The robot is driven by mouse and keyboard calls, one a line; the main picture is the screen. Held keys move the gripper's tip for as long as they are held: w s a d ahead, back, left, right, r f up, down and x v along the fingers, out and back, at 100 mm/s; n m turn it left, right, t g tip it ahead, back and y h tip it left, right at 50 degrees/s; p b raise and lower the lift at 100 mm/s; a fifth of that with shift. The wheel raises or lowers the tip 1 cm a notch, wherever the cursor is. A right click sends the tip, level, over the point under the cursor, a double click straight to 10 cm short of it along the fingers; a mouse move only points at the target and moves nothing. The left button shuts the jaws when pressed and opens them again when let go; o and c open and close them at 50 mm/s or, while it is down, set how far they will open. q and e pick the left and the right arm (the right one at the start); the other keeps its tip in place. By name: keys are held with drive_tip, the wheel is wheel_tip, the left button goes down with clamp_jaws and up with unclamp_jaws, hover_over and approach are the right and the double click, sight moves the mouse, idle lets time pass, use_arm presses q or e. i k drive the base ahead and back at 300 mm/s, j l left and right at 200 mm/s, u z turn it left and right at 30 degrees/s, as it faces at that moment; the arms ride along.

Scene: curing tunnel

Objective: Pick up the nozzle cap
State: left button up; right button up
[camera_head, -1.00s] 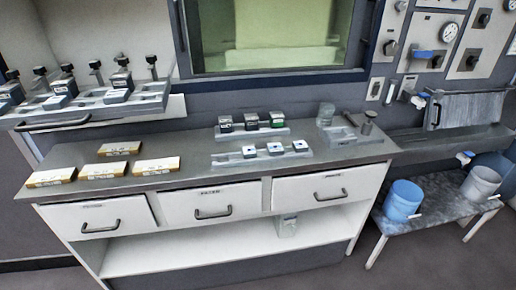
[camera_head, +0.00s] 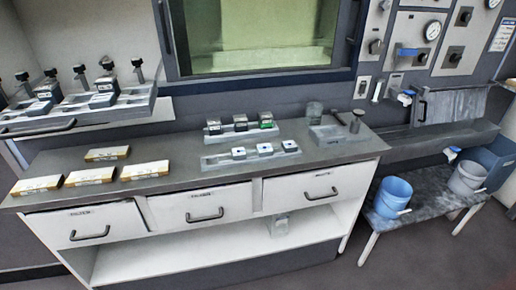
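I cannot pick out the nozzle cap for sure; no part is clear enough at this size. Small blue-ended fittings show at the right: one on the wall by the sink (camera_head: 404,96) and one above the buckets (camera_head: 452,153). On the counter (camera_head: 200,178), a rear rack holds several small dark-and-white blocks (camera_head: 240,123). A front rack holds several white blocks with dark centres (camera_head: 264,149). A grey block holder (camera_head: 330,135) with a dark knobbed post (camera_head: 355,121) stands at the counter's right end. Neither of my grippers is in view.
Several flat yellow-and-white boxes (camera_head: 146,170) lie on the counter's left. A raised shelf at left carries clamp-like fixtures (camera_head: 103,90). A blue bucket (camera_head: 393,196) and a grey bucket (camera_head: 467,178) stand on a low bench. Closed drawers (camera_head: 205,205) front the counter; floor shows at lower right.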

sight(41, 109)
drive_tip(key=u, duration=1.45)
drive_tip(key=i+j+z, duration=0.2)
drive_tip(key=i+z, duration=0.2)
drive_tip(key=i+j+z, duration=0.4)
drive_tip(key=k+l, duration=0.1)
